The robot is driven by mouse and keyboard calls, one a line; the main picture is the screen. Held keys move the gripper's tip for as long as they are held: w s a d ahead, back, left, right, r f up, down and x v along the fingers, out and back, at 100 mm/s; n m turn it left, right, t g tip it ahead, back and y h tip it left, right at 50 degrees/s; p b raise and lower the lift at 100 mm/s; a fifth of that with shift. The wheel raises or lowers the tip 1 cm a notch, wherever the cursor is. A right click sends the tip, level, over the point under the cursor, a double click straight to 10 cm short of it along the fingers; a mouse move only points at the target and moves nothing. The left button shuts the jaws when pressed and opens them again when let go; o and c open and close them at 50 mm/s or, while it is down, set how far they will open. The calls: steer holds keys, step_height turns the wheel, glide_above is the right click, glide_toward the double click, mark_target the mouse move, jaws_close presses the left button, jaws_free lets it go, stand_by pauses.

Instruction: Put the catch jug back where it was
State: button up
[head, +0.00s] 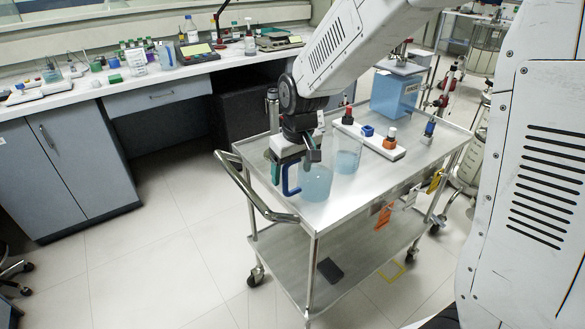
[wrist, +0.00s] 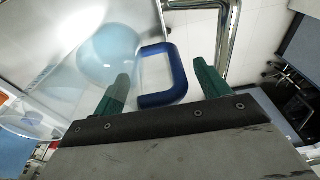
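A clear jug (head: 316,184) holding pale blue liquid stands on the top shelf of the steel cart, near its left front corner. Its blue handle (head: 291,180) points left. My gripper (head: 294,164) is at the handle, fingers pointing down. In the wrist view, the gripper (wrist: 161,70) is open, and the blue handle (wrist: 168,72) shows between and beyond its green fingertips, with gaps on both sides. The jug's round body (wrist: 108,52) lies to the left there, partly behind the left finger. I cannot tell whether a finger touches the jug.
A second clear vessel (head: 348,156) with blue liquid stands close behind the jug. Farther back are a white rack (head: 371,140) with coloured caps and a blue tank (head: 393,92). The cart's push rail (head: 252,190) is close left. Shelf space (head: 388,175) to the right is bare.

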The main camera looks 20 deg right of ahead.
step_height(320, 180, up, 12)
steer(key=s, duration=0.2)
steer(key=s+d+m, duration=0.1)
steer(key=s+d, duration=0.3)
steer(key=s, duration=0.9)
steer(key=s+d+m, duration=0.2)
steer(key=s+d, duration=0.3)
steer(key=s, duration=0.8)
steer(key=shift+s+r+m+h, duration=0.25)
steer(key=shift+r+m+h, duration=0.05)
